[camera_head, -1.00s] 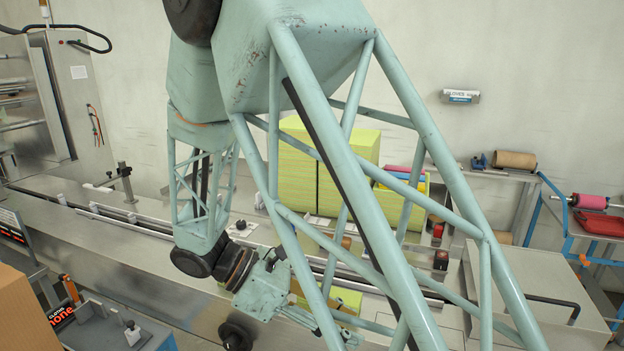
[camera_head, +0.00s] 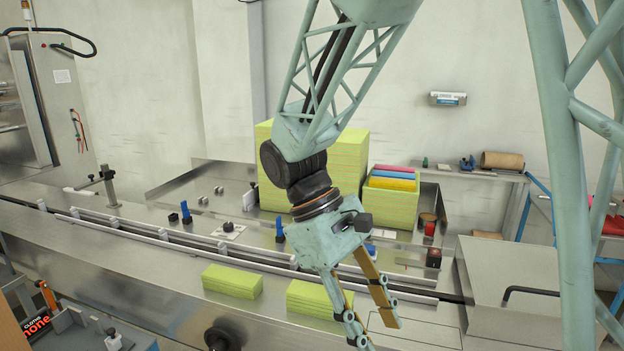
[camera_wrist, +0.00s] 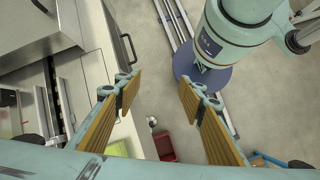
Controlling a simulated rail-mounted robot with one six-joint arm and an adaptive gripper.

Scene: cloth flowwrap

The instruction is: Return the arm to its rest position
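My gripper (camera_head: 374,312) hangs from the arm in front of the steel conveyor line in the head view, fingers pointing down and to the right. Its two tan-padded fingers are spread apart. In the wrist view my gripper (camera_wrist: 158,100) is open, with nothing between the pads. Behind and between the fingers that view shows the floor and part of my own base. One green cloth stack (camera_head: 232,281) lies on the steel surface left of the gripper. A second green stack (camera_head: 318,297) lies close beside the fingers, partly hidden by them.
A large yellow-green block of cloths (camera_head: 345,160) and an open bin (camera_head: 390,205) with coloured cloths stand behind the arm. Guide rails (camera_head: 180,238) run along the conveyor. A steel cover (camera_head: 515,270) with a black handle stands at right. A red object (camera_wrist: 164,145) shows near the floor.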

